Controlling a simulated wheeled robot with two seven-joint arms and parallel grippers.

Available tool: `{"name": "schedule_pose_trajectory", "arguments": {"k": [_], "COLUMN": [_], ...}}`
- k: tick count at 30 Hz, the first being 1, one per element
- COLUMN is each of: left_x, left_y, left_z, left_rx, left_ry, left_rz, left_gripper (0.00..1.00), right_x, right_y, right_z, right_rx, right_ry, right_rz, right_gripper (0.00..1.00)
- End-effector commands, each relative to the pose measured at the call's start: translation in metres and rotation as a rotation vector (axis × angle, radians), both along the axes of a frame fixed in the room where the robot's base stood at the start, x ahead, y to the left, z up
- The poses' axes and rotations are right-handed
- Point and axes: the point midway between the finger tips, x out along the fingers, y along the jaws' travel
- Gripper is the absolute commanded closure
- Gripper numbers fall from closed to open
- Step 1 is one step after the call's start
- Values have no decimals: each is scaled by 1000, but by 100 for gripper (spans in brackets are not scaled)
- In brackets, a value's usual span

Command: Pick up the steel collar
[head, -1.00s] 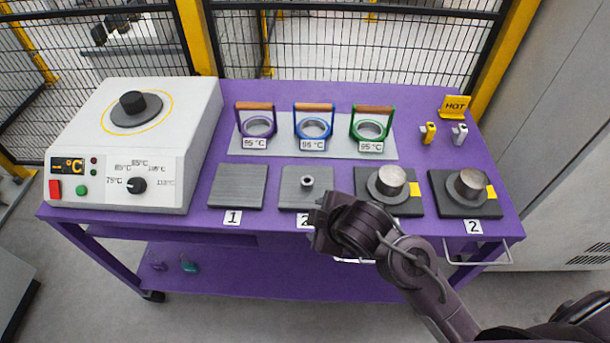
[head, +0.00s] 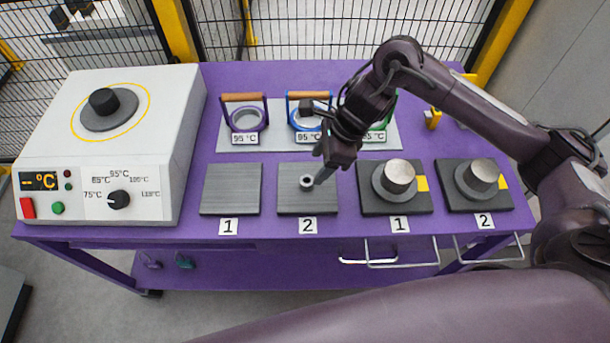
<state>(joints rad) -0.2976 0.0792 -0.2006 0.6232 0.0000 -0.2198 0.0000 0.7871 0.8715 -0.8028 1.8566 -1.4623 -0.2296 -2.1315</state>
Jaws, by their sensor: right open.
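The steel collar (head: 306,183), a small grey ring with a dark hole, lies on the grey plate labelled 2 (head: 292,206), left of the table's middle. My right gripper (head: 318,179) comes in from the upper right and points down beside the collar's right side. It is open, and its fingertips are small and partly hidden by its own body. I cannot tell whether they touch the collar. The collar is mostly visible. My left gripper is not in view.
An empty plate 1 (head: 231,190) is left of the collar. Dark pads with steel cylinders (head: 399,176) (head: 482,175) stand to the right. Handled rings (head: 245,118) are behind, partly covered by my arm. A white heater (head: 110,150) fills the table's left end.

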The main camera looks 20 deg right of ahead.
Motion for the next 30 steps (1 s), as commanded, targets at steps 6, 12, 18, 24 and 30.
{"name": "schedule_pose_trajectory", "arguments": {"k": [6,12,18,24,30], "left_x": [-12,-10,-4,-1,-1], "left_y": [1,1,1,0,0], "left_z": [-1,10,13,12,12], "left_rx": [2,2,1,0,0], "left_ry": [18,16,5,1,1], "left_rz": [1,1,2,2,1], "left_gripper": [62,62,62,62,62], "right_x": [2,6,8,8,9], "right_y": [9,17,22,21,21], "right_z": [-25,-52,-66,-66,-66], "right_rx": [5,5,4,4,4], "right_ry": [6,5,-1,-2,-1], "right_rz": [0,-2,-1,-1,-2], "right_gripper": [44,44,44,47,73]}}
